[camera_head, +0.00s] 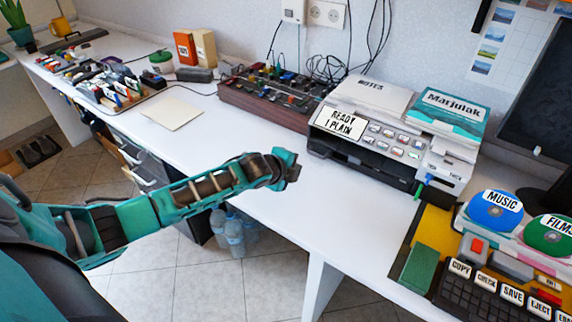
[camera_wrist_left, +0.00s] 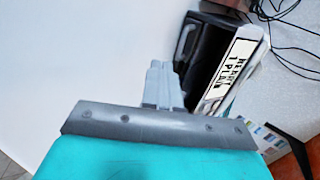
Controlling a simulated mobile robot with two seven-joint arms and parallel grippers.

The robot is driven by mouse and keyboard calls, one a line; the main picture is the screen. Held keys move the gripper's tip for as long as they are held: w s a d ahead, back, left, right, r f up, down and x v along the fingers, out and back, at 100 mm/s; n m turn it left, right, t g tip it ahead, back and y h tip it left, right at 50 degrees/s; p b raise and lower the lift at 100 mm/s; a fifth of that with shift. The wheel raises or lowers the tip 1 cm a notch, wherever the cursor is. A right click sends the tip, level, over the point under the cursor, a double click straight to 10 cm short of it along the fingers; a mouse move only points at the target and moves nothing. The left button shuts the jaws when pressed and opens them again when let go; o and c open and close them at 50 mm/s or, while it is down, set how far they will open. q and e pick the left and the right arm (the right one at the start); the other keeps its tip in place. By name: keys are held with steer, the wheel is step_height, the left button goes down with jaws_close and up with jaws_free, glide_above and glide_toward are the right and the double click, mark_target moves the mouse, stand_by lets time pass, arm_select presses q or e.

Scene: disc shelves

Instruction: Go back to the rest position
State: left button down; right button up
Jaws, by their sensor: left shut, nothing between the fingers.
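My left gripper (camera_head: 291,166) is at the end of the teal arm that comes in from the left in the head view. It is over the front part of the white desk, apart from the things on it. In the left wrist view its grey fingers (camera_wrist_left: 161,84) are together with nothing between them. The printer (camera_head: 385,145), whose display reads "READY 1 PLAIN", stands to the right of and behind the gripper. The printer (camera_wrist_left: 228,65) also shows beyond the fingers in the wrist view. My right gripper is not in view.
The white desk (camera_head: 235,160) is clear around the gripper. A dark box with knobs (camera_head: 265,100) stands behind it. A blue MUSIC disc (camera_head: 495,211), a green FILMS disc (camera_head: 549,237) and a keyboard (camera_head: 490,297) are at the right. Bottles (camera_head: 235,235) stand on the floor.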

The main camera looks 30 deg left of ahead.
arm_select(q)
steer(key=shift+p+v, duration=0.3)
steer(key=shift+v, duration=1.65)
steer(key=s+d, duration=0.1)
steer(key=s+d+f+n, duration=0.1)
steer(key=s+d, duration=0.1)
steer(key=s+d+f+n+g, duration=0.1)
steer(key=d, duration=0.1)
steer(key=shift+s, duration=0.35)
steer(key=s+d+r+n+g, duration=0.25)
steer(key=s+n, duration=0.45)
steer(key=s, duration=0.6)
steer(key=s+d+r+n+g, duration=0.1)
steer(key=s+n+g, duration=0.2)
steer(key=s+n, duration=0.7)
steer(key=w+d+f+m+t+h, duration=0.1)
steer(key=w+d+f+m+t, duration=0.2)
steer(key=w+f+t, duration=0.2)
step_height(320, 180, down, 4)
steer(key=shift+t, duration=0.95)
steer(key=shift+w+d, duration=0.1)
steer(key=shift+d, duration=0.05)
